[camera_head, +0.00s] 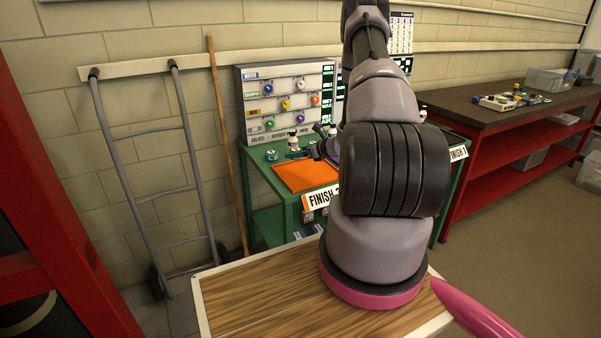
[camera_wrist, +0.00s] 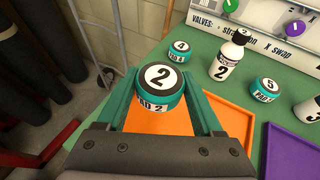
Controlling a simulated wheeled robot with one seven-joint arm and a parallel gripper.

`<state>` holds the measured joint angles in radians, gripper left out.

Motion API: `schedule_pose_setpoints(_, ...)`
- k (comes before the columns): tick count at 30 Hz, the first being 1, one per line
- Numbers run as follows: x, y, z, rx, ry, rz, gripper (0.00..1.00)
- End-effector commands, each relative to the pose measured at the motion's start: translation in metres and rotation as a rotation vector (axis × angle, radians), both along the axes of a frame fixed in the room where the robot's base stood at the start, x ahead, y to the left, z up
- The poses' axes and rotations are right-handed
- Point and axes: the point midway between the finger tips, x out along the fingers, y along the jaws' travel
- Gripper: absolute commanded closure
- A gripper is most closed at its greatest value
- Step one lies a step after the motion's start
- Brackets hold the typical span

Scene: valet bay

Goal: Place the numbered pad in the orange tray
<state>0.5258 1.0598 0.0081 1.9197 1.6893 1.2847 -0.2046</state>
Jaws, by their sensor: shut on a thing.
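My gripper (camera_wrist: 160,103) is shut on a round teal pad (camera_wrist: 157,106) with a black top, a white disc marked 2 and a label reading PAD 2. In the wrist view the pad is held between the two teal fingers, above the orange tray (camera_wrist: 237,118). I cannot tell how high it is above the tray. The orange tray also shows in the head view (camera_head: 303,177), flat on the green bench behind the FINISH 2 sign.
Two more teal pads, one marked 4 (camera_wrist: 180,50) and one marked 5 (camera_wrist: 265,89), stand on the green bench. A white bottle marked 2 (camera_wrist: 228,62) stands behind the orange tray. A purple tray (camera_wrist: 290,150) lies to the right. A valve board (camera_head: 287,98) stands behind.

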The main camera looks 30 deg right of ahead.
Motion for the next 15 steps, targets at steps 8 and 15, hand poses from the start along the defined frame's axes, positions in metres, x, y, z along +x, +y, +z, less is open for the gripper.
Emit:
schedule_pose_setpoints(8, 0.0, 0.001, -0.035, 0.003, 0.0, -0.001, 0.85)
schedule_pose_setpoints(15, -0.001, 0.001, -0.066, 0.004, 0.001, -0.002, 0.85)
